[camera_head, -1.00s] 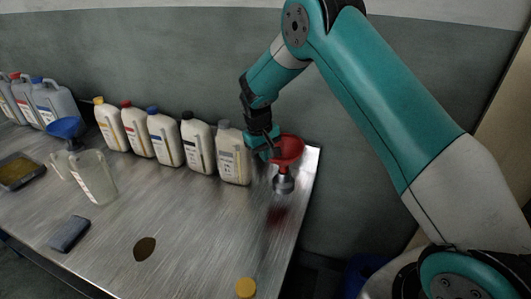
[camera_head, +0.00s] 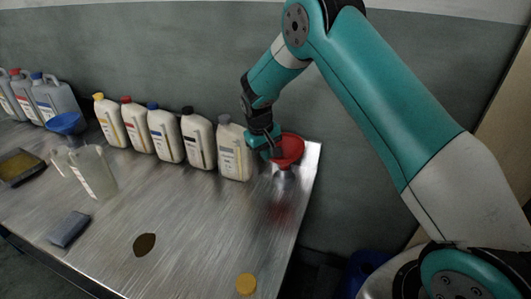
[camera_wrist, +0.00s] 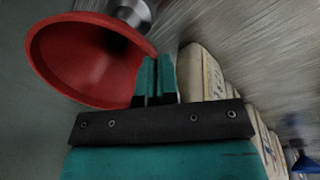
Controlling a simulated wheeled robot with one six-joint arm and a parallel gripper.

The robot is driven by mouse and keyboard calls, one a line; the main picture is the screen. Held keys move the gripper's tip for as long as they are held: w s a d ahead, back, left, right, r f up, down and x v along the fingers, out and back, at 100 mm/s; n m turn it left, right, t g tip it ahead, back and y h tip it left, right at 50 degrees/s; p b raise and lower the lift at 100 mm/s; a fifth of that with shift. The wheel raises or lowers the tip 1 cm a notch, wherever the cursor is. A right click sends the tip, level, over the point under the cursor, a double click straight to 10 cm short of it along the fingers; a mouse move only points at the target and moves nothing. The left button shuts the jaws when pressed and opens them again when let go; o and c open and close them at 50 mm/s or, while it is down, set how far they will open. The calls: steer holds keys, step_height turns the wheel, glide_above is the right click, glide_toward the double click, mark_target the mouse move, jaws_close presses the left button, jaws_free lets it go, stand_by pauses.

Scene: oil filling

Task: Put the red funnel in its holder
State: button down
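The red funnel (camera_head: 289,149) is at the back right corner of the metal table, wide mouth up. My gripper (camera_head: 272,152) is at its left side. In the wrist view my gripper's two fingers (camera_wrist: 157,80) are close together at the rim of the red funnel (camera_wrist: 75,60), and look shut on its edge. A silver metal holder (camera_head: 283,179) stands on the table right under the funnel. It also shows in the wrist view (camera_wrist: 132,12), partly behind the funnel. The funnel's spout is hidden, so I cannot tell how far it sits in the holder.
A row of white bottles with coloured caps stands along the wall, the grey-capped one (camera_head: 234,152) close left of my gripper.

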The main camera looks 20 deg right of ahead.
steer(key=shift+f, duration=0.2)
steer(key=shift+f+b, duration=0.5)
steer(key=shift+f, duration=0.2)
steer(key=c, duration=1.3)
jaws_free()
steer(key=shift+r, duration=0.15)
steer(key=a+r+b, duration=0.2)
steer(key=a+r, duration=0.1)
steer(key=r, duration=1.4)
steer(key=shift+s, duration=0.2)
